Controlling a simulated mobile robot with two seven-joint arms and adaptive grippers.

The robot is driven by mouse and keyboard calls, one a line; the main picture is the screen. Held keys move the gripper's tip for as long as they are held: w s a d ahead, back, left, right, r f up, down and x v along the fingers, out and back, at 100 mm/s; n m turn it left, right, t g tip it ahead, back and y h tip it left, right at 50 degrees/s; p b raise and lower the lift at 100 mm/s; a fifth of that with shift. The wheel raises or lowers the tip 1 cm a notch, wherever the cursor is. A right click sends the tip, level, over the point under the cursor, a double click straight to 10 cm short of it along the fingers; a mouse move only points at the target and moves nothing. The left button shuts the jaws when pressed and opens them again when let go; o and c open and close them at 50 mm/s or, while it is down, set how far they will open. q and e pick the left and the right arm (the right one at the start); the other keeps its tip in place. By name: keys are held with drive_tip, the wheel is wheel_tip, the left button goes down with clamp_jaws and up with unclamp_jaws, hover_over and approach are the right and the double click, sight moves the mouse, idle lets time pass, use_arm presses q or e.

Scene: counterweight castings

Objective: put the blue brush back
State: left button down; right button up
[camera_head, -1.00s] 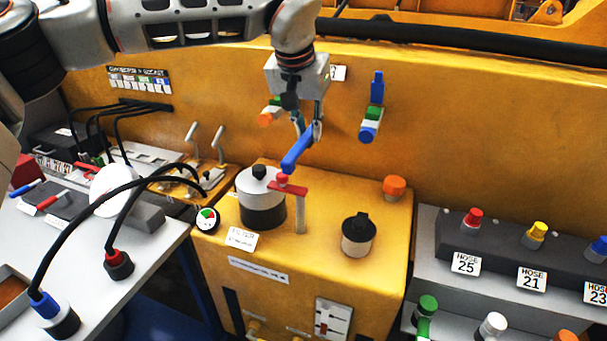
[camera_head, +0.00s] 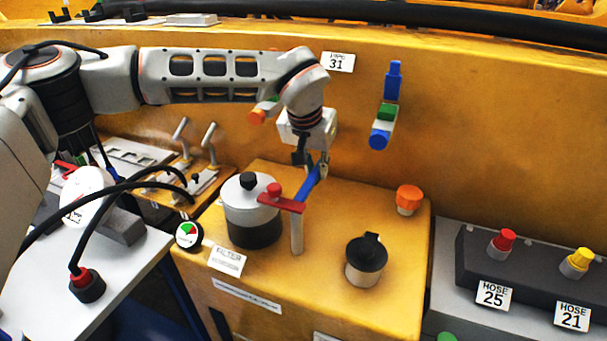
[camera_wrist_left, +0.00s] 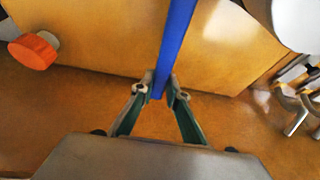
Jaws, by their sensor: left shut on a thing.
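My left gripper (camera_head: 313,163) is shut on a blue bar-like thing, the blue brush (camera_head: 308,183), and holds it slanting down. In the head view it is over the yellow cabinet top (camera_head: 335,205), behind the red lever (camera_head: 282,202); the lower part of the brush is hidden by the lever. In the left wrist view the fingertips (camera_wrist_left: 158,87) grip the brush (camera_wrist_left: 177,40) near one end, and its shaft runs up out of the picture. I cannot see bristles. My right gripper is not in view.
A grey-and-black filter pot (camera_head: 253,225) stands left of the lever, a black-capped cup (camera_head: 366,262) to the right. An orange knob (camera_head: 408,199) sits at the cabinet's right edge. Black hoses (camera_head: 110,195) arch over the white table (camera_head: 125,270). A blue-green valve (camera_head: 385,112) projects from the wall.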

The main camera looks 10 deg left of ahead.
use_arm(q)
wheel_tip(320, 180, down, 2)
drive_tip(key=shift+f, duration=0.15)
drive_tip(key=w+a, duration=0.1)
drive_tip(key=a, duration=0.1)
drive_tip(key=w+a, duration=0.1)
drive_tip(key=shift+w+a+f, duration=0.1)
drive_tip(key=shift+w+a, duration=0.1)
drive_tip(key=shift+a, duration=0.15)
drive_tip(key=shift+d+f, duration=0.15)
drive_tip(key=shift+f, duration=0.35)
drive_tip(key=shift+f, duration=0.1)
drive_tip(key=c, duration=2)
unclamp_jaws()
